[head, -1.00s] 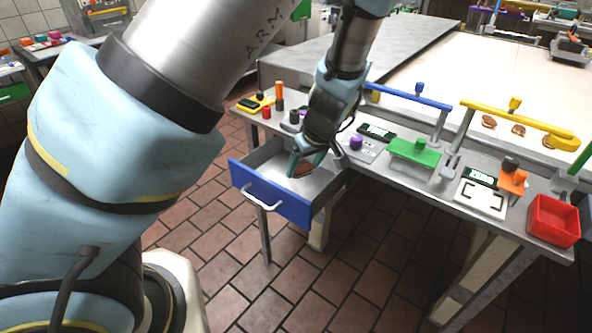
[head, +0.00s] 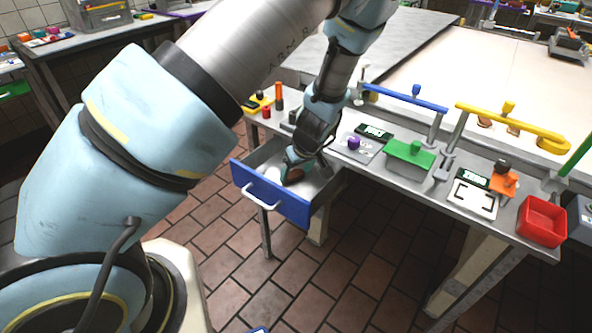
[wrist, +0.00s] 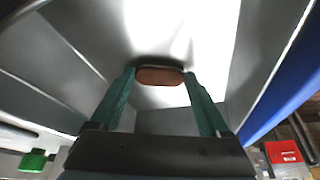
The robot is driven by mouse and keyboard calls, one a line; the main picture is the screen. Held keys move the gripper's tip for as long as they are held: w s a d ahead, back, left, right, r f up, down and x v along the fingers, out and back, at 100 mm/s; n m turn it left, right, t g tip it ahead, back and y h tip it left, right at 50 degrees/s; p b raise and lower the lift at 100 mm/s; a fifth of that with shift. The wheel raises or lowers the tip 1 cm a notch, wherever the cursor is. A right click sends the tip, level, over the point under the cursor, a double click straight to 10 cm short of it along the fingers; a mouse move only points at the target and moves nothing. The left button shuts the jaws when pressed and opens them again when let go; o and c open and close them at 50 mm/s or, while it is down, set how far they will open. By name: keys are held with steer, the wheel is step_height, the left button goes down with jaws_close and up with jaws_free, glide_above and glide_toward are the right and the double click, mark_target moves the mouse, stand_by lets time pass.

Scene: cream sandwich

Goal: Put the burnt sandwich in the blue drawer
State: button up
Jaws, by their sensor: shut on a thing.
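The blue drawer (head: 268,194) is pulled open at the left end of the workbench, with a white handle and a grey inside. My gripper (head: 292,176) is down inside the drawer. In the wrist view my gripper (wrist: 161,84) has its two green fingers on either side of a brown sandwich (wrist: 160,76), shut on it. In the head view the sandwich (head: 295,175) is a small brown shape between the fingers. I cannot tell whether it touches the drawer floor. How burnt it is cannot be made out.
On the workbench stand a green-lidded press (head: 409,158), a white scale (head: 474,197) and a red bin (head: 541,221). A blue bar (head: 404,97) and a yellow bar (head: 512,126) rise at its back edge. The tiled floor before the drawer is clear.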

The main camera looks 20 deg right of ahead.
steer(key=shift+f, duration=0.1)
steer(key=o, duration=1)
steer(key=shift+o, duration=0.2)
steer(key=b+v, duration=0.3)
steer(key=v, duration=0.9)
steer(key=a+r+m+g, duration=0.1)
steer(key=a+r, duration=0.2)
steer(key=a, duration=1.3)
steer(key=a+r+m+g, duration=0.1)
steer(key=a+r, duration=0.3)
steer(key=a, duration=1.2)
steer(key=shift+w+m+g+h, duration=0.25)
steer(key=shift+m+g+h, duration=0.05)
steer(key=shift+g, duration=0.1)
steer(key=shift+r, duration=0.1)
